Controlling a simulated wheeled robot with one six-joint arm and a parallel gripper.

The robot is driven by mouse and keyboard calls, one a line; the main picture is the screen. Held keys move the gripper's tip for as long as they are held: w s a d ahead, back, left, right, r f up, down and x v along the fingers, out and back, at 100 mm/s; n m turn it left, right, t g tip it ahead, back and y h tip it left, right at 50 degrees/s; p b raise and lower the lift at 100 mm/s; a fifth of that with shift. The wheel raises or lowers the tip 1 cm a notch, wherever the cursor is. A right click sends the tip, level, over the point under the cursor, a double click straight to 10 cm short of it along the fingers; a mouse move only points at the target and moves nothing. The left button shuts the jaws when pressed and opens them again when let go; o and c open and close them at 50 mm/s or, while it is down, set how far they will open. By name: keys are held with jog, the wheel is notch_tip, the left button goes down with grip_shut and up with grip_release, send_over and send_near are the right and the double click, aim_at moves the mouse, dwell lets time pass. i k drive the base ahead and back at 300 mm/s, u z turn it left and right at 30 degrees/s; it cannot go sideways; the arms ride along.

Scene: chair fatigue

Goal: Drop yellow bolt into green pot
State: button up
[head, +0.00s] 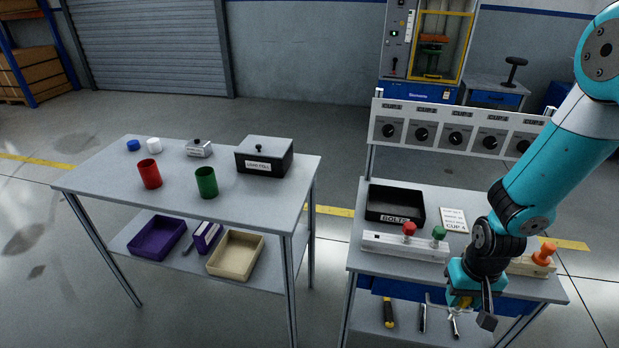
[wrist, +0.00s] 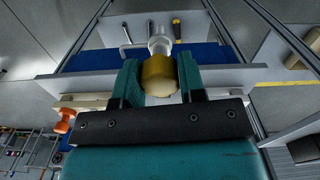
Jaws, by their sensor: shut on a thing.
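My gripper (head: 468,297) is in front of the right workbench, near its front edge. In the wrist view my gripper (wrist: 158,85) is shut on the yellow bolt (wrist: 159,75), which has a yellow head and a silver shank pointing away. A bit of the yellow bolt (head: 463,302) also shows between the jaws in the head view. The green pot (head: 206,183) stands upright on the left table, right of a red pot (head: 149,174). The gripper is well to the right of the green pot and apart from it.
The left table (head: 105,174) also holds a black lidded box (head: 263,160) and small caps. A gap separates the tables.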

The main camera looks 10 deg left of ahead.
aim_at(209, 195)
jog(key=u, duration=0.4)
jog(key=i, duration=0.6)
jog(key=u, duration=0.85)
